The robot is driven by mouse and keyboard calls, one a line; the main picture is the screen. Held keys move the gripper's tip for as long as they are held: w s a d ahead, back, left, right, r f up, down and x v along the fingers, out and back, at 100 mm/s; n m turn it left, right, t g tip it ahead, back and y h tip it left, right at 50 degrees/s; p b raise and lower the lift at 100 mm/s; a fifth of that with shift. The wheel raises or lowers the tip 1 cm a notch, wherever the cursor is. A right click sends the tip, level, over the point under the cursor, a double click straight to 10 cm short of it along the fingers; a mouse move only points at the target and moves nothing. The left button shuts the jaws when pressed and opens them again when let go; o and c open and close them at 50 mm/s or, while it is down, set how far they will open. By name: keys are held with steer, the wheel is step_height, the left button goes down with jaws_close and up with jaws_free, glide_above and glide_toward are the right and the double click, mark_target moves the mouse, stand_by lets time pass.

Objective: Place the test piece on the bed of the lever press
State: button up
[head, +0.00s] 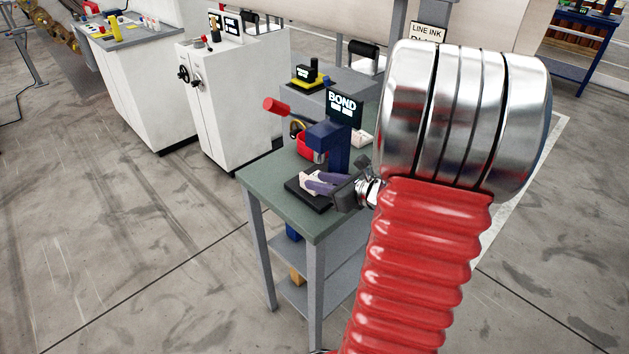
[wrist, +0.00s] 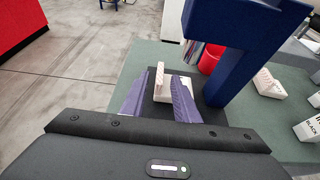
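The lever press (head: 335,145) is blue with a red-ended lever and a "BOND" sign; its column also shows in the wrist view (wrist: 232,75). Its bed is a dark flat plate (head: 305,199) at the foot of the column. The pale test piece (wrist: 162,92) is at the bed, between the purple fingers of my gripper (wrist: 165,88), and partly hidden by the right finger. The fingers look slightly apart from its sides. My gripper also shows over the bed in the head view (head: 322,184). Exact contact of piece and bed is hard to see.
The press stands on a green-topped bench (head: 265,195) with lower shelves. A red bin (wrist: 210,60) sits behind the press column. Another pale piece (wrist: 266,85) and a white box (wrist: 308,130) lie to the right. White cabinets (head: 240,100) stand behind; the floor at left is clear.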

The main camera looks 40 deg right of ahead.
steer(key=v, duration=0.8)
steer(key=shift+s+r, duration=0.2)
steer(key=shift+s, duration=0.15)
stand_by(0.4)
steer(key=w+a+r+n+g+y, duration=0.1)
steer(key=a+n+g+y, duration=0.5)
steer(key=a+n, duration=1.45)
steer(key=s+a+r+n+g+h, duration=0.1)
steer(key=s+a+r+n+h, duration=0.1)
steer(key=a+n, duration=0.3)
steer(key=s+a+r+n+g+h, duration=0.1)
steer(key=s+a+r+n+h, duration=0.2)
steer(key=a+n, duration=0.3)
steer(key=s+n+h, duration=0.1)
steer(key=n, duration=0.3)
steer(key=shift+a+r, duration=0.2)
steer(key=shift+r, duration=0.05)
